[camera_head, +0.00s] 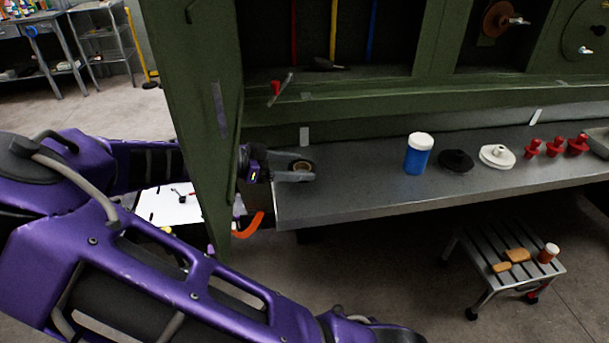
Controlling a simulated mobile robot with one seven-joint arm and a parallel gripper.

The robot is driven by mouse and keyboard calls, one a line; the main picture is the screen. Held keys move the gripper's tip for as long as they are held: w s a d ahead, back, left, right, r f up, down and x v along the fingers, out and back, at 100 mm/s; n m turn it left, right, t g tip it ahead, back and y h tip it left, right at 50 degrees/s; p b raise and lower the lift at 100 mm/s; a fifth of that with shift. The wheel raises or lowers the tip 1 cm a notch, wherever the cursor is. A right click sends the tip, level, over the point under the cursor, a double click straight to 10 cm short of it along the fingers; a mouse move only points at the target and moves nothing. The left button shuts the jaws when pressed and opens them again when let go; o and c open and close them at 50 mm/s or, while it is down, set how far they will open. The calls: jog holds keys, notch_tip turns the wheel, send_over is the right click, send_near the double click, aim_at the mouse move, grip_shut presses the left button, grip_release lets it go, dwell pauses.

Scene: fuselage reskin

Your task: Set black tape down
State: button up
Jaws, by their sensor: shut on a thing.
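The black tape (303,166) is a small roll; its tan inner core shows. It is at the left end of the grey metal shelf (360,195). My gripper (298,172) reaches in from the left, past the green panel edge, and is shut on the tape. The near finger partly hides the roll. I cannot tell whether the tape touches the shelf surface or is held slightly above it.
A blue jar with white lid (418,155), a black disc (456,161), a white disc (497,156) and several red plugs (554,147) stand along the shelf. Shelf between tape and jar is clear. A green panel (203,120) stands beside my arm. A step stool (505,262) is below.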

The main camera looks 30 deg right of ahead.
aim_at(304, 184)
jog(key=shift+d, duration=0.6)
jog(key=shift+d+f, duration=0.25)
jog(key=shift+f, duration=0.65)
jog(key=shift+d+f, duration=0.25)
jog(key=shift+f, duration=0.65)
jog(key=o, duration=1.3)
jog(key=shift+c, duration=0.2)
jog(key=v, duration=1.2)
jog(key=shift+r, duration=0.1)
